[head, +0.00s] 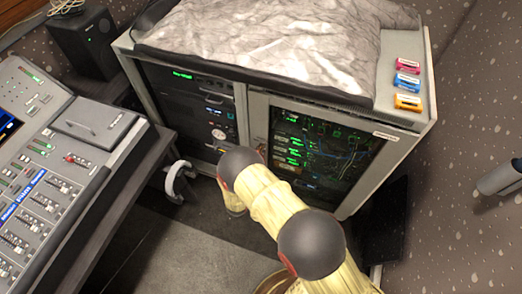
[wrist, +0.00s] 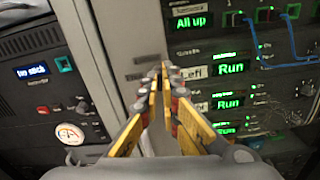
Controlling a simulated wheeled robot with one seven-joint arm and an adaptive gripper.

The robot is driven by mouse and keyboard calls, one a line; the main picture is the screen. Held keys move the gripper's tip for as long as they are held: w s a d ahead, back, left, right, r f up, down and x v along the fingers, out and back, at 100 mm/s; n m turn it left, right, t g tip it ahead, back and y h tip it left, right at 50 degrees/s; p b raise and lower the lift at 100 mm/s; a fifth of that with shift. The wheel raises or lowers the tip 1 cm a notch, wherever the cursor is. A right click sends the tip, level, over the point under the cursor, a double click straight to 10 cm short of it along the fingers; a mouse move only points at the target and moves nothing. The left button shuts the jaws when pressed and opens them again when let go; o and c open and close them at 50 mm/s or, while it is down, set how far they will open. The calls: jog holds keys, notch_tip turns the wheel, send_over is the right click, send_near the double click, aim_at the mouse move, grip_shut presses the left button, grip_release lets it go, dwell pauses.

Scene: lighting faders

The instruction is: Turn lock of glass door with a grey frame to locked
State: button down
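The glass door (head: 325,150) with a grey frame is the right-hand front of the grey cabinet. Green-lit equipment shows through its glass. In the wrist view the frame's left upright (wrist: 128,35) runs down behind my gripper (wrist: 161,72). My yellow fingers point at this upright, with their tips close together and only a narrow gap between the pads. The lock cannot be made out; the fingertips cover that part of the frame. I cannot tell whether they touch or grip anything. In the head view my arm hides the fingers and the door's lower left. The door looks closed.
A dark equipment bay (head: 190,105) is left of the door. A grey cloth (head: 270,45) and small coloured items (head: 407,83) lie on the cabinet top. A mixing console (head: 50,170) stands left, a white headset (head: 180,180) beside it. Carpet (head: 185,255) lies in front.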

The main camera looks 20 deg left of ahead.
jog(key=shift+f+n, duration=0.1)
jog(key=shift+n, duration=0.6)
jog(key=c, duration=2.1)
grip_release()
jog(key=shift+o, duration=0.3)
jog(key=s+a, duration=0.1)
jog(key=s, duration=1.1)
